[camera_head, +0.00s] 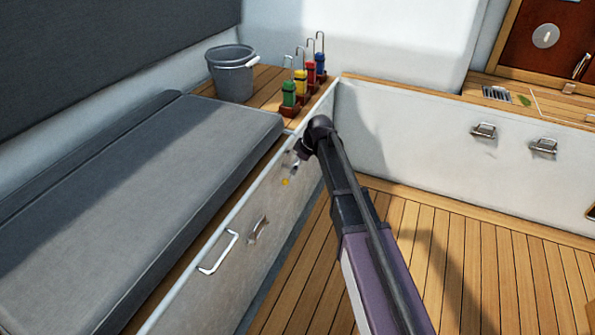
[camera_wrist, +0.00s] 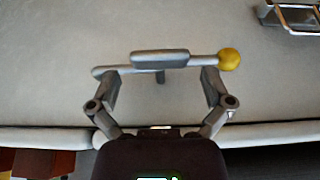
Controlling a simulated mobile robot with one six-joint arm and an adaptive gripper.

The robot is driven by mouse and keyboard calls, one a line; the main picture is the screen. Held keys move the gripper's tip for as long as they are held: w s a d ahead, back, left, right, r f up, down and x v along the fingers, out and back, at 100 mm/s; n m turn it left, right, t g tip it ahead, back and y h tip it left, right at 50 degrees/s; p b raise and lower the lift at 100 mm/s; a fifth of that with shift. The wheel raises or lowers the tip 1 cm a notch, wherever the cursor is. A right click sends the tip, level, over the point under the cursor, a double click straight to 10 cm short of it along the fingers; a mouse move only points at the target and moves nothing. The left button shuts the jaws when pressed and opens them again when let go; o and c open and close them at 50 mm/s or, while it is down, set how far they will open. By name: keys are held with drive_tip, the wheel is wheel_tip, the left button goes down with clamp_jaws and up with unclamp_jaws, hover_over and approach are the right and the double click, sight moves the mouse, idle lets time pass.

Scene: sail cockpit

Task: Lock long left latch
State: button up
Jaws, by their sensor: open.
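The long latch (camera_wrist: 205,62) is a grey metal bar with a yellow ball at its right end, lying nearly level across the pale panel in the wrist view. A rounded grey bracket (camera_wrist: 160,59) covers its middle. In the head view, the latch's yellow ball (camera_head: 285,182) shows on the front of the left bench, and my arm hides part of the latch. My gripper (camera_wrist: 160,82) is open, with one fingertip near each end of the bar. I cannot tell whether the fingertips touch it. My gripper also shows in the head view (camera_head: 297,159), against the bench front.
A silver handle (camera_head: 218,252) and a smaller latch (camera_head: 258,229) sit further along the bench front. The wooden floor (camera_head: 475,260) is clear.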

drive_tip(key=shift+a+f+b, duration=0.15)
drive_tip(key=shift+f+b, duration=0.15)
drive_tip(key=shift+f, duration=0.15)
drive_tip(key=shift+c, duration=0.2)
drive_tip(key=c, duration=1.1)
